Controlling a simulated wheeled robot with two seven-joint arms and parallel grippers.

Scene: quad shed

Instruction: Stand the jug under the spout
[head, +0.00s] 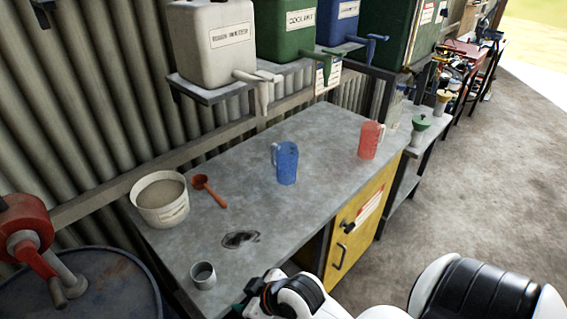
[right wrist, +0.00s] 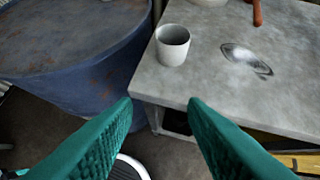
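A blue jug (head: 287,164) stands upright on the grey workbench (head: 240,185), its handle towards the left. A red jug (head: 370,141) stands upright near the bench's right end. Above the bench's back edge are spouts: a white one (head: 261,94) on the white container, a green one (head: 329,66) on the coolant container, and a blue one (head: 368,41). The blue jug stands in front of the spouts, apart from them. My right gripper (right wrist: 160,104) is open and empty beyond the bench's front edge, its green fingers apart. Neither jug shows in the right wrist view. My left gripper is out of view.
A grey cup (head: 204,276) stands at the bench's front left corner, also in the right wrist view (right wrist: 172,46). A white tub (head: 162,208), an orange scoop (head: 210,190) and a dark stain (head: 240,239) are on the bench. A blue drum (head: 85,290) with a red pump stands left.

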